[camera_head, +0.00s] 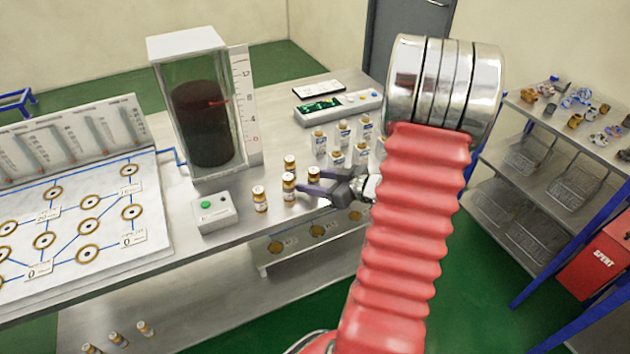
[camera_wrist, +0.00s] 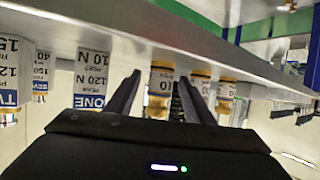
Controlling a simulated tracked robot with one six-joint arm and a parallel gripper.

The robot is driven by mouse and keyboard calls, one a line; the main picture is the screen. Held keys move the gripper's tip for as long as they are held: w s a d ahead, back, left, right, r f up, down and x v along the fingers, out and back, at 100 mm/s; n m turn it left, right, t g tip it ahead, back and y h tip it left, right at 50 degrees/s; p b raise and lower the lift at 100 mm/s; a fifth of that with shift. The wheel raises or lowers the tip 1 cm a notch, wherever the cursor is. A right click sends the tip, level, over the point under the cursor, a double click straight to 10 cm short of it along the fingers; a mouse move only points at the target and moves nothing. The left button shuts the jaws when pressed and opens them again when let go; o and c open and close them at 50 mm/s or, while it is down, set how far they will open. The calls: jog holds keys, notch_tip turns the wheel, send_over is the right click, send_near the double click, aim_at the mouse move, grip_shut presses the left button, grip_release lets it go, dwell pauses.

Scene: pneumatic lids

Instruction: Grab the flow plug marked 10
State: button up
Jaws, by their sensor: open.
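The flow plug marked 10 (camera_wrist: 160,88) is a small cylinder with a white label and gold ends. In the wrist view, which looks upside down, it shows between the two dark fingers of my gripper (camera_wrist: 160,80). The fingers are open, and I cannot tell whether they touch it. In the head view, my gripper (camera_head: 306,183) reaches from the right into a small group of gold-and-white plugs. The plug at its fingertips (camera_head: 289,187) seems to be the one marked 10, but its label is too small to read there.
Other plugs (camera_head: 260,198) stand close by, and two show right of the fingers in the wrist view (camera_wrist: 200,95). White-labelled bottles (camera_head: 343,130) stand behind. A green-button box (camera_head: 214,211) and a dark-filled tank (camera_head: 205,120) are to the left. A shelf (camera_head: 560,122) stands at right.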

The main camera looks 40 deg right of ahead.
aim_at(314, 170)
jog(key=shift+c, duration=0.5)
grip_shut()
jog(key=shift+r, duration=0.15)
notch_tip(314, 170, up, 10)
jog(key=shift+f, duration=0.1)
dwell(0.5)
dwell(0.5)
